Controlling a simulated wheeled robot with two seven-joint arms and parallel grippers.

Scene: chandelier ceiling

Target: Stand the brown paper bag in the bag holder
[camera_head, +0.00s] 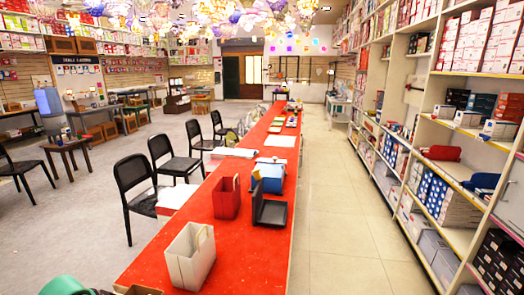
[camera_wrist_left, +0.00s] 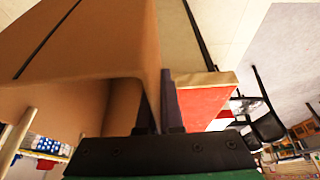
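A brown paper bag (camera_wrist_left: 75,50) fills the left of the left wrist view, very near the camera. A small brown piece of it (camera_head: 138,290) shows at the bottom edge of the head view. The dark fingers of my left gripper (camera_wrist_left: 160,110) stand close together, with the bag's wall seemingly pinched between them. A green part at the head view's bottom left looks like my left arm. A black L-shaped stand (camera_head: 270,212), apparently the bag holder, is on the red table and looks empty. My right gripper is out of view.
The long red table (camera_head: 150,262) carries a cream open-topped bag (camera_head: 190,258) at the front, a red bag (camera_head: 227,198) and a blue container (camera_head: 270,178) close to the stand. Black chairs (camera_head: 135,185) line its left side. Shelves stand right, beyond a clear tiled aisle.

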